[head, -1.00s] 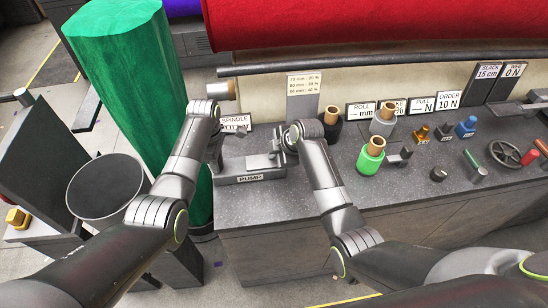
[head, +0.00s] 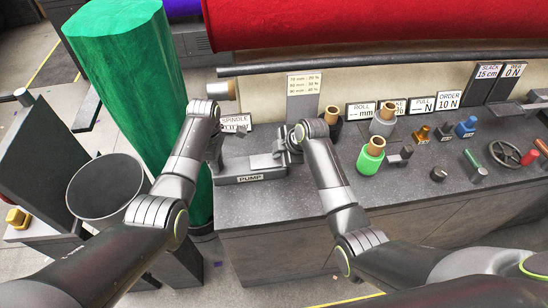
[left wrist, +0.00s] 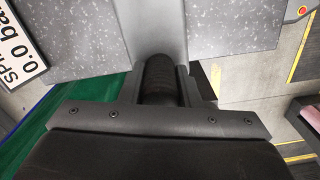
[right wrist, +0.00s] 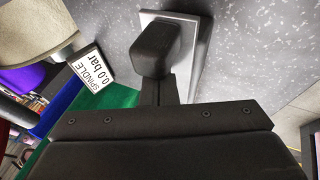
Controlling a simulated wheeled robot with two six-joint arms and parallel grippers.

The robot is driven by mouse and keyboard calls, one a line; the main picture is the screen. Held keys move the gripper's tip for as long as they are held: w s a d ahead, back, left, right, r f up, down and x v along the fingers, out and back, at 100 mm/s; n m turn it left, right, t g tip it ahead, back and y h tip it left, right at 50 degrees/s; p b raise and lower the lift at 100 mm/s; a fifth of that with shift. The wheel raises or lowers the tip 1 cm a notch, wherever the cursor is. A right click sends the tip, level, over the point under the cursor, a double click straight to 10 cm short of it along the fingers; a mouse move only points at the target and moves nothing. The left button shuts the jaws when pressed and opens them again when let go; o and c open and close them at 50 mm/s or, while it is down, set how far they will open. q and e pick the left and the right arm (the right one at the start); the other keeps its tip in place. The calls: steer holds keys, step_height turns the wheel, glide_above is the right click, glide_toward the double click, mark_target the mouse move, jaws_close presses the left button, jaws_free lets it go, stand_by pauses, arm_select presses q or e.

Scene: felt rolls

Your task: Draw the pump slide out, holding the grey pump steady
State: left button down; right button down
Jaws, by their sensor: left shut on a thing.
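The grey pump (head: 247,166), with its PUMP label, lies near the left end of the bench top. My left gripper (head: 216,158) is at its left end. In the left wrist view, my left gripper (left wrist: 160,92) is shut around a dark rounded part (left wrist: 160,75) joined to the grey pump body (left wrist: 155,30). My right gripper (head: 287,150) is at the pump's right end. In the right wrist view, a dark block-like grip (right wrist: 163,46) stands just before my right gripper (right wrist: 165,90), above a pale-edged plate. Whether the fingers hold it is unclear; the slide itself is largely hidden.
The SPINDLE sign (right wrist: 92,68) reads 0.0 bar. A tall green roll (head: 130,90) stands left of the bench. Right of the pump are small rolls, including a green one (head: 369,160), and a handwheel (head: 504,153). The bench front between them is clear.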

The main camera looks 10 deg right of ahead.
arm_select(q)
steer(key=shift+f, duration=0.1)
arm_select(e)
steer(key=shift+d, duration=2.05)
steer(key=shift+a, duration=0.15)
steer(key=shift+r, duration=1.75)
steer(key=shift+a+r, duration=0.3)
steer(key=shift+r, duration=0.6)
steer(key=shift+a+r, duration=0.25)
steer(key=shift+r, duration=0.6)
